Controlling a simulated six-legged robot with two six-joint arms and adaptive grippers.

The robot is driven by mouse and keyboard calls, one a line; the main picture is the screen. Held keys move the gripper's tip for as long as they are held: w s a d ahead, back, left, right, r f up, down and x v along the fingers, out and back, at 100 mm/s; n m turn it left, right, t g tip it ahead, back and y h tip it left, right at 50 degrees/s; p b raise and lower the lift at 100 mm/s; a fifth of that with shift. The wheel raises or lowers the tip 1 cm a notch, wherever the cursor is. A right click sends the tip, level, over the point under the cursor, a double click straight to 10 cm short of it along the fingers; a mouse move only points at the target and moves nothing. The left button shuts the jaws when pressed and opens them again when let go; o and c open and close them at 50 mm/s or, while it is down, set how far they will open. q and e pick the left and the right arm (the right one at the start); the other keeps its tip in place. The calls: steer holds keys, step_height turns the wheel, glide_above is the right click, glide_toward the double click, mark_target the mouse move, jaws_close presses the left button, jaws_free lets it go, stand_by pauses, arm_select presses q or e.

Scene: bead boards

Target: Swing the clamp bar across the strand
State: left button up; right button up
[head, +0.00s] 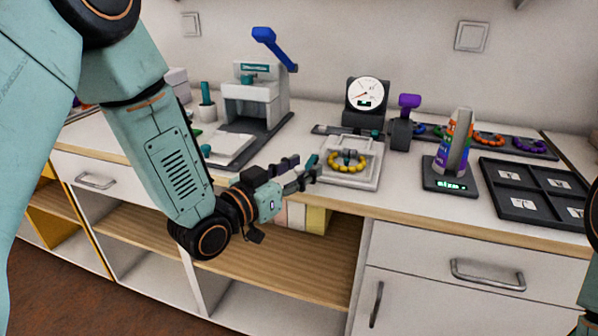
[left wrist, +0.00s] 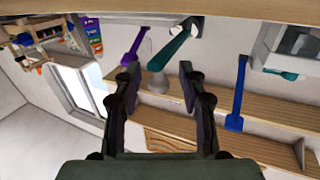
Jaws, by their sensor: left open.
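A ring-shaped strand of yellow beads (head: 348,168) lies on a white board (head: 345,182) near the counter's front edge in the head view. A small white frame stands around its back. A teal piece (head: 312,160) stands at the board's left side; I cannot tell whether it is the clamp bar's handle. My left gripper (head: 306,170) is open just left of the board, close to the teal piece. In the left wrist view its open fingers (left wrist: 160,92) have a teal lever (left wrist: 180,46) beyond them, with no clear contact.
A dial gauge (head: 366,93) and a purple-handled device (head: 404,130) stand behind the board. To the right are a striped cone on a dark scale (head: 450,180) and a black divided tray (head: 535,192). A blue-levered press (head: 255,95) stands at the back left.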

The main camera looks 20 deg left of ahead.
arm_select(q)
steer(key=shift+d, duration=0.15)
steer(key=shift+c, duration=0.7)
jaws_close()
